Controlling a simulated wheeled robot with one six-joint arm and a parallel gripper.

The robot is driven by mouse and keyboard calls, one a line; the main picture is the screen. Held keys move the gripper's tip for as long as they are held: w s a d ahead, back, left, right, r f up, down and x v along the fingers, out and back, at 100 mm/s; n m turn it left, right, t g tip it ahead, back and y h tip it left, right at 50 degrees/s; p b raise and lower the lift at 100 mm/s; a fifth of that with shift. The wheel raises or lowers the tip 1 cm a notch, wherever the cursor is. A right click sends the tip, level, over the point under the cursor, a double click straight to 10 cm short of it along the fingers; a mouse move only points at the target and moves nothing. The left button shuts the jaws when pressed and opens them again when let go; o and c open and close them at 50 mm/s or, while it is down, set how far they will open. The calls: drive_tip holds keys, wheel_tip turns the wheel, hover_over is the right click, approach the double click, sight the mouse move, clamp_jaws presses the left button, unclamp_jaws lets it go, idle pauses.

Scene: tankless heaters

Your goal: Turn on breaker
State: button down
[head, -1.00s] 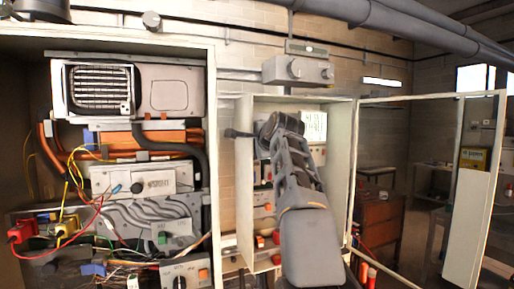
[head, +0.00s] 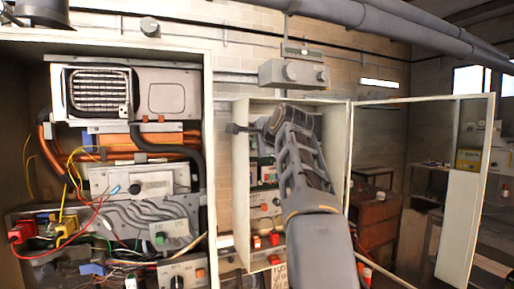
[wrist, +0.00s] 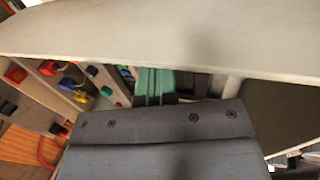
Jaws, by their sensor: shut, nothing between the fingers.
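The open right cabinet (head: 241,180) stands in the middle of the head view, with its framed door (head: 465,215) swung out to the right. Inside are switch modules with orange and red parts (head: 264,204); I cannot tell which one is the breaker. My arm reaches across the cabinet and hides much of its inside. My gripper (head: 234,128) is shut and empty, pointing left at the cabinet's upper left edge; contact cannot be told. The wrist view shows a dark grey gripper body (wrist: 155,140) below a pale cabinet edge (wrist: 170,35), with blurred coloured buttons (wrist: 75,75) at upper left.
A left cabinet (head: 211,150) holds a grilled unit (head: 98,93), cables and switch boxes. A grey box with knobs (head: 293,74) is above the right cabinet. Large pipes cross overhead. A brown wooden cabinet (head: 376,222) stands behind the open door.

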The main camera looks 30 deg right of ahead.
drive_tip(key=r+v, duration=0.1)
drive_tip(key=v, duration=0.8)
drive_tip(key=shift+b, duration=0.4)
